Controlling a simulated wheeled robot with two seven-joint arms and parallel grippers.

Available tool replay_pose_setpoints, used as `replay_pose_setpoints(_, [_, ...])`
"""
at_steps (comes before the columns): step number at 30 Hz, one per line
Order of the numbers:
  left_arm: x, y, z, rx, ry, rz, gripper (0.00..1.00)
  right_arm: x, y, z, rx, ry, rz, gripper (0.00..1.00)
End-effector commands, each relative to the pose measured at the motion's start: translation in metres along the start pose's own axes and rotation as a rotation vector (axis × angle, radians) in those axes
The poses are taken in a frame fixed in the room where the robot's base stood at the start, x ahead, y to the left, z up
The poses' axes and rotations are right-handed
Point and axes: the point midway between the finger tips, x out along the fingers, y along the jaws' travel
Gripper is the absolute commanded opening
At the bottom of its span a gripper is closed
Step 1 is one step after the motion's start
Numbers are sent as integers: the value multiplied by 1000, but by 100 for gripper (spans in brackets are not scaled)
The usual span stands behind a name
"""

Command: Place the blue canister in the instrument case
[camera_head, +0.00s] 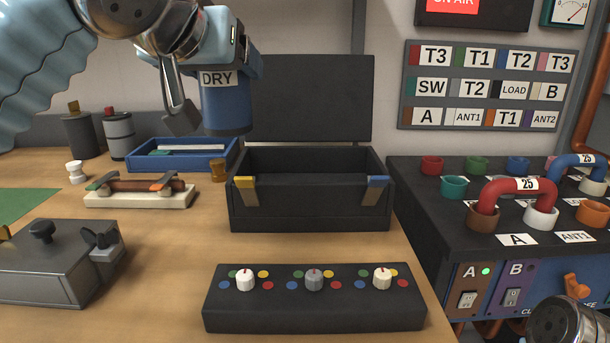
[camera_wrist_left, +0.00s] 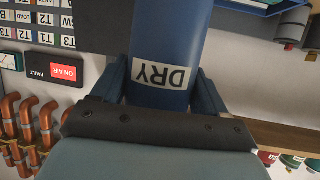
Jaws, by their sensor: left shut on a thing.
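The blue canister (camera_head: 226,108) with a white DRY label is held in my left gripper (camera_head: 212,75), which is shut on it. It hangs upright in the air, left of and above the instrument case. The left wrist view shows the canister (camera_wrist_left: 172,45) between the two blue fingers, label upside down. The black instrument case (camera_head: 310,215) stands on the bench with its lid (camera_head: 315,98) raised at the back. Two latches, yellow and blue, hang on its front. Its inside looks dark and empty. Of my right arm only a part shows at the bottom right; its gripper is not in view.
A blue tray (camera_head: 225,147) stands behind left of the case. A fuse holder (camera_head: 140,195) and a grey metal box (camera_head: 60,265) lie left. A black knob panel (camera_head: 312,310) is in front. The patch rack (camera_head: 425,200) stands close on the right.

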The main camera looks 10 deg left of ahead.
Motion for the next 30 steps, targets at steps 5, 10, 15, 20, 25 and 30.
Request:
replay_pose_setpoints(5, [29,27,6,7,-4,1,26,-1,0,0,0,0,0,57])
replay_pose_setpoints(10, [68,62,12,7,-3,0,26,-5,-2,0,0,0,0,57])
replay_pose_setpoints(15, [100,82,36,5,-2,-1,26,0,0,0,0,0,0,57])
replay_pose_setpoints(20, [114,92,47,3,0,1,26,0,0,0,0,0,0,57])
replay_pose_setpoints(25, [128,100,59,3,-1,0,26,1,0,0,0,0,0,57])
replay_pose_setpoints(30, [136,99,81,3,0,0,26,1,0,0,0,0,0,57])
